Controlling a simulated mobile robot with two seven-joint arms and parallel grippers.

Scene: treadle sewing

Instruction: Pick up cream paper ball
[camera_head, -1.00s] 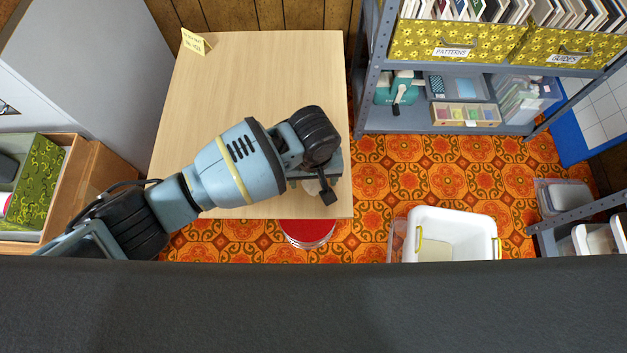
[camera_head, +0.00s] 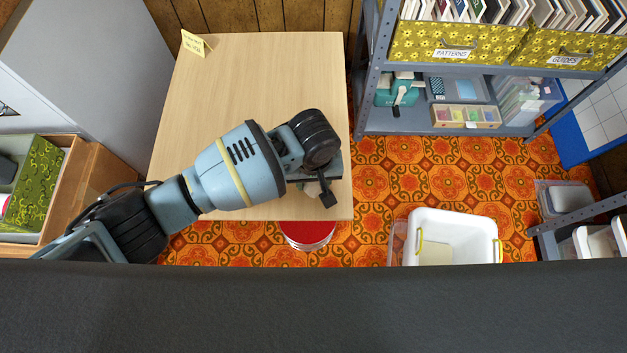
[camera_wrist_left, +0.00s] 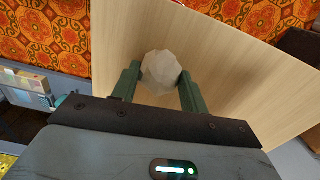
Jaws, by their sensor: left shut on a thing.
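The cream paper ball (camera_wrist_left: 161,70) is a faceted, crumpled ball between the two green fingers of my left gripper (camera_wrist_left: 158,82) in the left wrist view. The fingers are shut on it from both sides. In the head view my left gripper (camera_head: 318,190) is over the near right part of the wooden table (camera_head: 240,85), and my own wrist hides most of it. Only a small pale bit of the ball (camera_head: 312,188) shows there. I cannot tell whether the ball touches the table. My right gripper is not in view.
A red round-topped stool (camera_head: 308,232) is at the table's near edge. A white bin (camera_head: 455,225) stands on the patterned floor at the right. A metal shelf (camera_head: 410,122) is beyond. Most of the tabletop is clear.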

